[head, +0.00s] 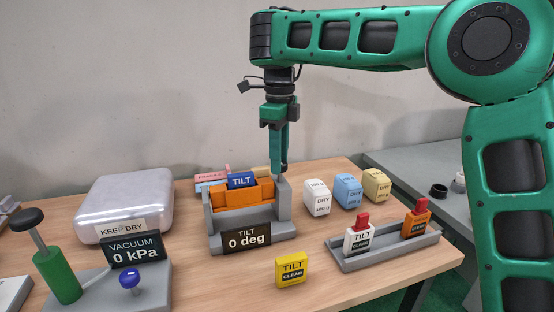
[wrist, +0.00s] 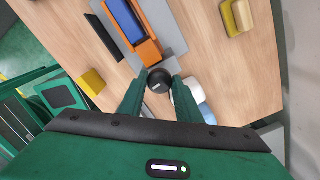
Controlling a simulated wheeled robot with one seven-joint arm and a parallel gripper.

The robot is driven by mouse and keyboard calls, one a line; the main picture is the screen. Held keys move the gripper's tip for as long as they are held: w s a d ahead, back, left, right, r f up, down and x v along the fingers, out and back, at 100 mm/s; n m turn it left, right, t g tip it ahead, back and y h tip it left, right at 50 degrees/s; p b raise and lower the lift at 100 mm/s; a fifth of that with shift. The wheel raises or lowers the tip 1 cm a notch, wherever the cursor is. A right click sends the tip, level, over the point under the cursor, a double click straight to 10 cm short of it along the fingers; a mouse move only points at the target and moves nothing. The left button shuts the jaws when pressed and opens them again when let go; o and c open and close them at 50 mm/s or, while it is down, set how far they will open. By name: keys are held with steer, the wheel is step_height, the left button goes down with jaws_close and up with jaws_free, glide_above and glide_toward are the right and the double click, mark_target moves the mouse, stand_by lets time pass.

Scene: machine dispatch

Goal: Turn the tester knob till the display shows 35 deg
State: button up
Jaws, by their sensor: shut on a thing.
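The tilt tester (head: 285,218) is a grey frame on the table with an orange cradle (head: 232,196) holding a blue block marked TILT (head: 242,180). The cradle looks level. The tester's dark round knob (wrist: 159,80) has a pale mark on top and shows in the wrist view at the cradle's end. My gripper (head: 281,170) points straight down at the tester's right side. In the wrist view, its green fingers (wrist: 161,84) stand on both sides of the knob, shut on it. In the head view the fingers hide the knob.
A vacuum tester (head: 125,250) showing 0 kPa and a silver case (head: 125,204) stand left. A yellow CLEAR block (head: 291,269) lies in front. A grey tray (head: 385,250) holds two tilt indicators at right.

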steer(key=n, duration=0.7)
steer(key=shift+d, duration=0.2)
steer(key=shift+o, duration=0.2)
steer(key=n, duration=0.6)
steer(key=shift+w, duration=0.1)
steer(key=n, duration=0.6)
steer(key=shift+n, duration=0.3)
steer(key=shift+c, duration=0.2)
steer(key=n, duration=0.6)
steer(key=shift+n, duration=0.3)
steer(key=o, duration=1.1)
steer(key=shift+c, duration=0.2)
